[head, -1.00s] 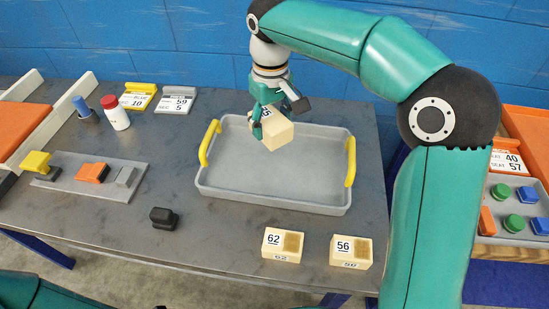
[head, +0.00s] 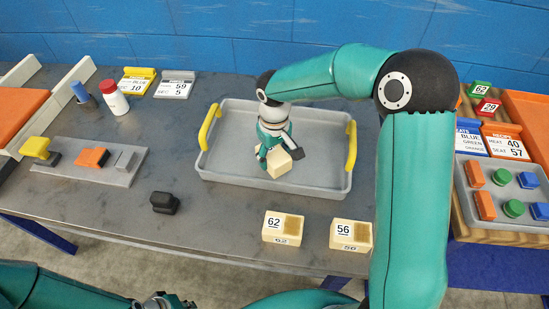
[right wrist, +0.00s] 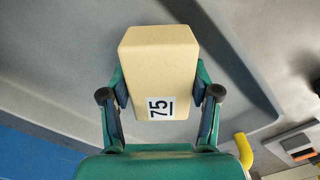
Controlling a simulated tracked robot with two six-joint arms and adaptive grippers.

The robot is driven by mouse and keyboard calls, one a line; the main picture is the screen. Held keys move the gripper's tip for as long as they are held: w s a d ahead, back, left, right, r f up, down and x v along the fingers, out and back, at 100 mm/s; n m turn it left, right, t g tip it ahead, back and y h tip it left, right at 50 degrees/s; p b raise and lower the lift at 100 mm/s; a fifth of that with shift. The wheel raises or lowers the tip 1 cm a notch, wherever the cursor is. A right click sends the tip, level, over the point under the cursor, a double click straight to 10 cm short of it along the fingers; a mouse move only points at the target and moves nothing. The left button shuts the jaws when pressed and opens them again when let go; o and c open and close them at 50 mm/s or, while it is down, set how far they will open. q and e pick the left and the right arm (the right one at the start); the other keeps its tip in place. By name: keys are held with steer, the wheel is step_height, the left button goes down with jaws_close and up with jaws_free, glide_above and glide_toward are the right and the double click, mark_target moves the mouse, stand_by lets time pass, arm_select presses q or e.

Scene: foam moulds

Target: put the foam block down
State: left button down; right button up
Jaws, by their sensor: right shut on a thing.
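The cream foam block (head: 280,163), with the number 75 on its face, is between the fingers of my right gripper (head: 280,155). In the right wrist view the block (right wrist: 159,65) sits squarely between both fingers, which press its sides. The block is over the middle of the grey tray (head: 225,177), inside its walls. I cannot tell whether it touches the tray floor. My left gripper (head: 165,301) shows only in part at the bottom edge, and its fingers are not clear.
Foam blocks marked 62 (head: 283,228) and 56 (head: 351,235) stand near the table's front edge. A black piece (head: 165,202) lies left of them. The tray has yellow handles (head: 350,147) at both ends. Around my right gripper the tray is empty.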

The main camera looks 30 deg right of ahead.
mark_target(274, 153)
steer(key=shift+f, duration=0.95)
steer(key=o, duration=1)
steer(key=shift+c, duration=0.2)
steer(key=shift+r, duration=0.1)
step_height(274, 153, up, 12)
steer(key=shift+f, duration=0.1)
